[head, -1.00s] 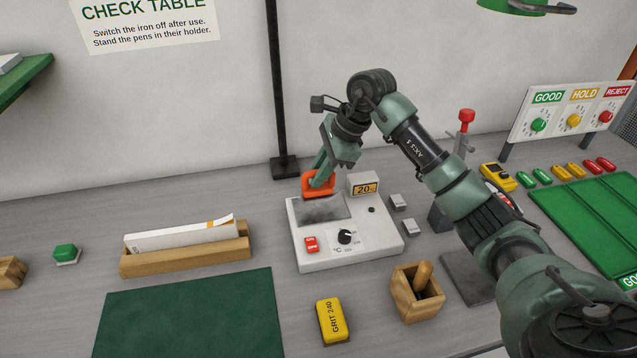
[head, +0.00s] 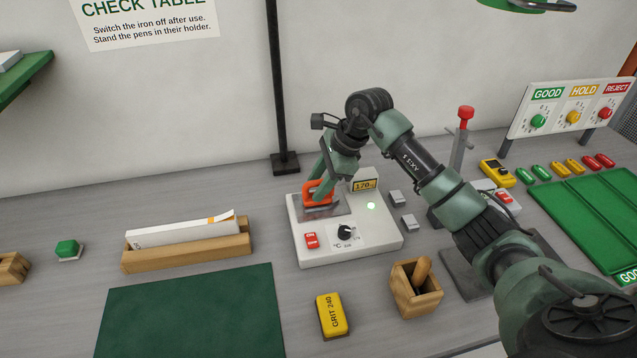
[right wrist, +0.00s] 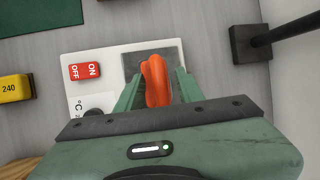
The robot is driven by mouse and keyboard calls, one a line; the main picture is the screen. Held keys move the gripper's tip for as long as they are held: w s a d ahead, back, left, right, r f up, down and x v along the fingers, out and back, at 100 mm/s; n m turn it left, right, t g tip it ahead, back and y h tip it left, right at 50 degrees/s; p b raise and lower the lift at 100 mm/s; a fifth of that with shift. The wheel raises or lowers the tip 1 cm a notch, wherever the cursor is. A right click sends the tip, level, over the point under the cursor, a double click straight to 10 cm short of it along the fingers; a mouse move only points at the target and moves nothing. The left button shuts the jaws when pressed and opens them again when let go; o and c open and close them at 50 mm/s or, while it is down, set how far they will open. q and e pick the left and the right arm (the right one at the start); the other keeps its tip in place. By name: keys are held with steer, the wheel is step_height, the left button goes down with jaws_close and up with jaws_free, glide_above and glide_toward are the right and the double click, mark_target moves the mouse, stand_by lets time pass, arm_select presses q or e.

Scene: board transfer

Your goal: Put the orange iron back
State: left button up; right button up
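The orange iron (head: 318,192) is at the back left of the white station box (head: 345,258), over its grey plate. I cannot tell whether its sole touches the plate. My right gripper (head: 326,184) reaches down from above with its fingers around the handle. In the right wrist view the orange handle (right wrist: 157,82) sits between the two green fingers, which appear closed on it, and the grey plate (right wrist: 152,60) shows behind. The station's display (head: 363,185) reads about 170 and a green lamp (head: 371,206) glows. My left gripper is not in view.
A red ON/OFF switch (head: 311,241) and black dial (head: 345,232) are on the box front. A black post (head: 279,100) stands behind. A wooden pen holder (head: 416,292), yellow grit block (head: 332,316) and wooden rack (head: 188,253) stand nearby. The green mat (head: 190,315) is bare.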

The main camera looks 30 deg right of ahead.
steer(key=shift+r, duration=0.2)
steer(key=shift+d+r, duration=0.15)
steer(key=shift+r, duration=0.15)
steer(key=b+v, duration=0.2)
steer(key=v, duration=0.9)
steer(key=shift+s, duration=0.15)
steer(key=shift+r, duration=0.1)
